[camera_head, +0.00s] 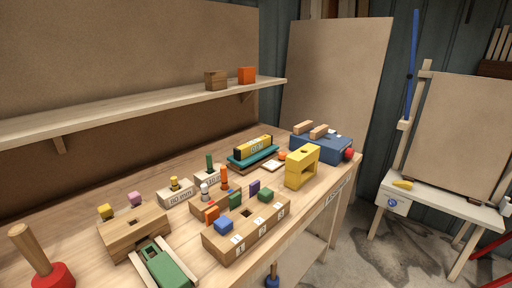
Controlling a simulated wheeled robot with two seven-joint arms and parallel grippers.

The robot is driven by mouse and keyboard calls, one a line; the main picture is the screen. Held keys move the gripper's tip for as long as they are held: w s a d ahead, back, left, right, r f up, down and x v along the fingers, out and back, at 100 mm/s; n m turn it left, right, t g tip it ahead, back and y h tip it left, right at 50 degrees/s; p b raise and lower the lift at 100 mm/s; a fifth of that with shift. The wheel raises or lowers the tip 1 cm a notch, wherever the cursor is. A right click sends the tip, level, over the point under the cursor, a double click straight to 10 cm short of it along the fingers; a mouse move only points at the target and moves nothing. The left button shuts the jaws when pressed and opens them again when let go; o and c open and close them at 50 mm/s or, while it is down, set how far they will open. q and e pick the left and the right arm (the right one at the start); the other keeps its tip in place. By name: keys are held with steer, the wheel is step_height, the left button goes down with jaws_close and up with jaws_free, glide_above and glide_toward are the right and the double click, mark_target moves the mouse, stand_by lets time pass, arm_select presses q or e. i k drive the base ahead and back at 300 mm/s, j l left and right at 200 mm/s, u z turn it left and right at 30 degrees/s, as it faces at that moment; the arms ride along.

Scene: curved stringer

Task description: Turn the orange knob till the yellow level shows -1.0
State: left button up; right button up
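The yellow level (256,146) lies on a teal base (251,158) towards the back of the workbench. A small light display faces me on its front side, but its digits are too small to read surely. The orange knob (283,156) sits just to the right of the level's right end, above a small pale plate (273,166). Neither of my grippers is in view, and nothing is touching the knob or the level.
A yellow block with an opening (302,167) stands right of the knob, with a blue box (322,148) behind it. Wooden blocks with pegs and coloured cubes (245,232) fill the front. A red-based mallet (53,277) stands at left. A shelf (150,107) runs above.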

mark_target(282, 155)
steer(key=i+l+u, duration=0.45)
steer(key=l, duration=0.25)
steer(key=i+l+u, duration=0.1)
steer(key=l+u, duration=0.3)
steer(key=l, duration=0.35)
steer(key=i+l+u, duration=0.1)
steer(key=l+u, duration=0.35)
steer(key=l, duration=0.4)
steer(key=l+u, duration=0.4)
steer(key=l, duration=0.45)
steer(key=k+l+u, duration=0.15)
steer(key=l+u, duration=0.3)
steer(key=l, duration=0.4)
